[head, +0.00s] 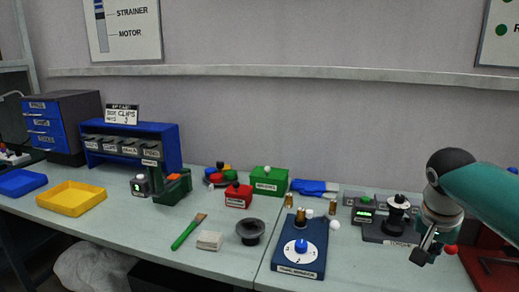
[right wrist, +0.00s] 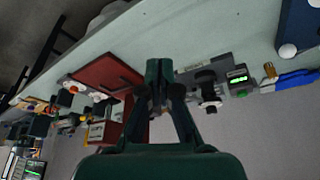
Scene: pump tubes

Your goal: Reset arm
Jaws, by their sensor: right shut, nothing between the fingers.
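My right arm comes in from the right in the head view, with its gripper (head: 424,252) pointing down over the right part of the bench. In the right wrist view the gripper (right wrist: 158,72) has its dark green fingers together, with nothing between them. It is above the bench, near a dark device with a black knob (head: 397,212) and a dark red tray (head: 487,262). The same tray shows in the right wrist view (right wrist: 108,75). My left arm and gripper are not in the head view.
A blue dial box (head: 292,268) stands at the bench's front. A small green-display device (head: 364,210), a green box (head: 268,181) and a red box (head: 238,196) stand farther back. A yellow tray (head: 72,199) lies at the left. Open bench surface shows right of the blue box.

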